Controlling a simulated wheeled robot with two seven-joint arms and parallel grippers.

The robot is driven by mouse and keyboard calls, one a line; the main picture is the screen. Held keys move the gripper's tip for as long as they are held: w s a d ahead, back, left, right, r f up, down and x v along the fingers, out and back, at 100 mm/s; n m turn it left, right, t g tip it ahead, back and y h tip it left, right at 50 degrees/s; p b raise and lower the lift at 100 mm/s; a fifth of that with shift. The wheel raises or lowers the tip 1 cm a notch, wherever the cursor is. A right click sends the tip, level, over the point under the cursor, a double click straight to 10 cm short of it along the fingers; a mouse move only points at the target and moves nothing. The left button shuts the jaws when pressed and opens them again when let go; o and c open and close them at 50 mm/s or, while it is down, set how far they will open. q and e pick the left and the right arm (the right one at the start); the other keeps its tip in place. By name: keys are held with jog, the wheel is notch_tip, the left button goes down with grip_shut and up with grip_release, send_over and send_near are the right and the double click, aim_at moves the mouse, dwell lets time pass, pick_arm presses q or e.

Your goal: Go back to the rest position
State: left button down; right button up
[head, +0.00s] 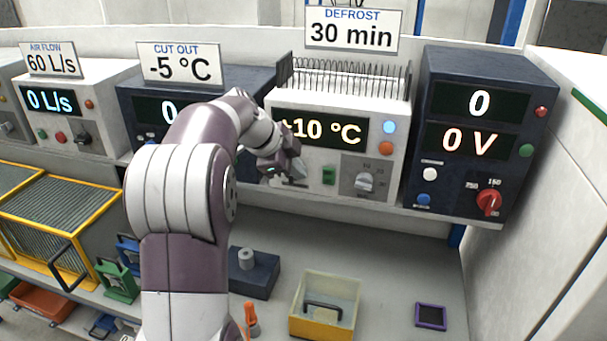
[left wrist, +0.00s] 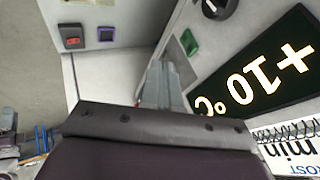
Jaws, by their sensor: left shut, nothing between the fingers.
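My left gripper (head: 292,172) is in front of the lower left part of the white defrost unit (head: 385,160), just left of its green switch (head: 329,175). Its fingers are shut with nothing between them. In the left wrist view, the shut fingers (left wrist: 164,84) point towards the unit's face, near the green switch (left wrist: 189,42); I cannot tell whether they touch it. The unit's display (head: 340,132) reads +10 °C, with part of it hidden by my left arm. My right gripper is not in view.
Dark instrument boxes stand on both sides, the right one (head: 430,80) with a red knob (head: 489,202). Below are a yellow-rimmed bin (head: 345,325), a dark block (head: 262,276) and a purple-framed square (head: 431,316). The shelf right of the bin is mostly clear.

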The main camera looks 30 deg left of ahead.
pick_arm(q)
jog(key=s+d+f+n+g+y, duration=0.25)
jog(key=s+f+n, duration=0.45)
jog(key=f+n, duration=0.5)
jog(key=s+d+f+n+g, duration=0.1)
jog(key=s+d+f, duration=0.2)
jog(key=s+d, duration=0.3)
jog(key=s+d+f+n+g, duration=0.1)
jog(key=s+d+f+g, duration=0.1)
jog(key=s+d, duration=0.4)
jog(key=s+f, duration=0.1)
jog(key=s, duration=0.2)
jog(key=shift+s+d+f, duration=0.35)
jog(key=shift+d+f, duration=0.05)
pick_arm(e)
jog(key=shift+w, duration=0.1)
pick_arm(q)
jog(key=shift+s+d, duration=0.1)
jog(key=shift+s, duration=0.05)
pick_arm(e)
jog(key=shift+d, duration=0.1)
